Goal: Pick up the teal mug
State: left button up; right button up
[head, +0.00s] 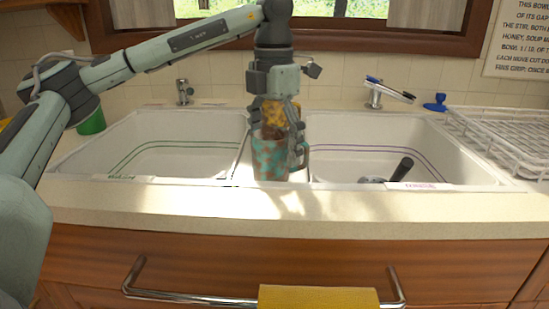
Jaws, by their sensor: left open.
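The teal mug (268,163), patterned with teal and brown patches, stands upright at the divider between the two sinks, with its handle seeming to be on the right. My left gripper (281,140) comes down from above, over the mug's top. Its fingers are open, one at the mug's right side by the handle. A yellow-orange thing (275,112) shows between the fingers above the rim; I cannot tell what it is. Whether the fingers touch the mug is unclear. My right gripper is out of view.
The left sink (130,135) looks empty. The right sink (440,150) holds a black-handled utensil (401,169). Taps (184,91) stand behind. A green container (92,122) is at left, a white dish rack (500,140) at right. A yellow cloth (318,298) hangs on the front rail.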

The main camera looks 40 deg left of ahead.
aim_at(272, 161)
pick_arm(q)
jog(key=shift+a+f, duration=0.1)
jog(key=shift+f, duration=1.75)
jog(key=c, duration=1.4)
jog(key=shift+c, duration=0.5)
jog(key=shift+r, duration=0.15)
